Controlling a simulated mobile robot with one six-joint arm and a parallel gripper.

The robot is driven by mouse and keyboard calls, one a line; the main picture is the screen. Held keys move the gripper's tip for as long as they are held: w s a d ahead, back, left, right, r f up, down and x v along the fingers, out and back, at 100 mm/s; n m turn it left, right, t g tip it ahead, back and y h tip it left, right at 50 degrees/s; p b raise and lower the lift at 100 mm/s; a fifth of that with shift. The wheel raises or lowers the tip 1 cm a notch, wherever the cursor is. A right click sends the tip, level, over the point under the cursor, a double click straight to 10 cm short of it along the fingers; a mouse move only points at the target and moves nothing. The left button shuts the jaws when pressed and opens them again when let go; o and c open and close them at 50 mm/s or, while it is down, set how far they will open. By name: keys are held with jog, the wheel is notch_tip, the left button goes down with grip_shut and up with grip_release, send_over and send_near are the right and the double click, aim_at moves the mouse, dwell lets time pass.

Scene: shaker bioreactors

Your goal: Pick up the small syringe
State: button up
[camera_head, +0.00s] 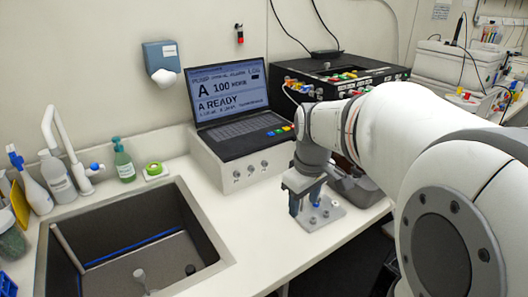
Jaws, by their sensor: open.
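My gripper (306,203) points down over a small grey metal plate (328,217) on the counter, right of the laptop's white stand. It is open, and small blue parts show at its fingers. Small upright pieces stand on the plate, very close to the fingers. I cannot tell whether one of them is the small syringe, and I cannot make out a syringe clearly elsewhere. My gripper and arm hide part of the plate and the counter behind it.
A laptop (230,90) sits on a white stand (240,168) left of my gripper. A dark sink (140,255) lies at the lower left, with bottles (57,176) and a faucet (62,140) beside it. A black box (340,78) stands behind. The front counter (262,250) is clear.

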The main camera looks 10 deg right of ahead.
jog(key=w+d+n, duration=0.2)
jog(key=w+d, duration=0.1)
jog(key=w, duration=0.1)
jog(key=w+d+n+g+p, duration=0.1)
jog(key=w+d+n, duration=0.1)
jog(key=w+d, duration=0.2)
jog(key=w+d+n+p, duration=0.1)
jog(key=w+d+n, duration=0.1)
jog(key=w+d, duration=0.2)
jog(key=shift+w+r+n, duration=0.2)
jog(key=shift+w, duration=0.3)
jog(key=shift+w+r+n, duration=0.15)
jog(key=shift+w+n, duration=0.05)
jog(key=shift+w, duration=0.3)
jog(key=shift+w+d+f, duration=0.15)
jog(key=shift+d, duration=0.15)
jog(key=shift+f, duration=0.35)
jog(key=f, duration=0.3)
jog(key=f+p, duration=0.1)
jog(key=f, duration=0.3)
jog(key=shift+w+a, duration=0.1)
jog(key=shift+a, duration=0.1)
jog(key=shift+c, duration=0.2)
jog(key=c, duration=0.7)
